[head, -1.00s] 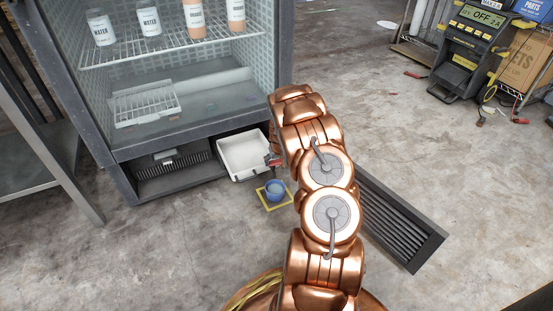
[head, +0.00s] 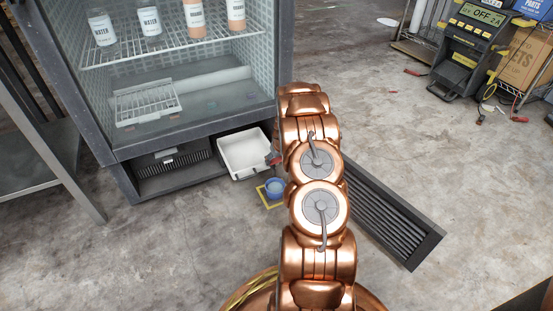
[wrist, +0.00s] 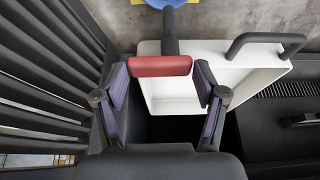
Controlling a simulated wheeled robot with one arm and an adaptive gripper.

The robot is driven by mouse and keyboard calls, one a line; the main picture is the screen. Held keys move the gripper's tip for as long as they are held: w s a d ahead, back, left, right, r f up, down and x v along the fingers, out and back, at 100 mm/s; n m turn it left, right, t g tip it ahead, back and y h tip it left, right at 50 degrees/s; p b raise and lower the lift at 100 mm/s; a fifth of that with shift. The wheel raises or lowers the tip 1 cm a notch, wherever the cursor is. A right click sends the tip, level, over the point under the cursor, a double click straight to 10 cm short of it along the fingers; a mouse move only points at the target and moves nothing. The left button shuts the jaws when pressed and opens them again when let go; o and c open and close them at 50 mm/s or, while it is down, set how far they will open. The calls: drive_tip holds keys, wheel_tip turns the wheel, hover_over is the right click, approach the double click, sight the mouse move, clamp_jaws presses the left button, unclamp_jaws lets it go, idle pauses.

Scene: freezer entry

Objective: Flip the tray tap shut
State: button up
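The white tray (head: 243,160) sits at the front of the cabinet's lower opening in the head view. Its red tap handle (head: 272,158) shows at the tray's right front corner, beside my arm. In the wrist view the red handle (wrist: 160,66) lies crosswise on a dark stem at the edge of the white tray (wrist: 215,88). My gripper (wrist: 161,70) is open, with the handle between its two purple-padded fingertips, close to both. I cannot tell whether they touch it. In the head view my gripper is hidden behind my arm.
A blue cup (head: 274,186) stands on a yellow-edged square (head: 264,197) on the floor below the tap. A dark slatted grille (head: 395,215) lies right of my arm. A glass-fronted cabinet (head: 180,137) rises behind the tray. The floor (head: 190,255) in front is clear.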

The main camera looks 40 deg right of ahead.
drive_tip(key=o, duration=0.4)
drive_tip(key=shift+o, duration=0.2)
drive_tip(key=v, duration=1.2)
drive_tip(key=shift+r, duration=0.1)
idle(0.5)
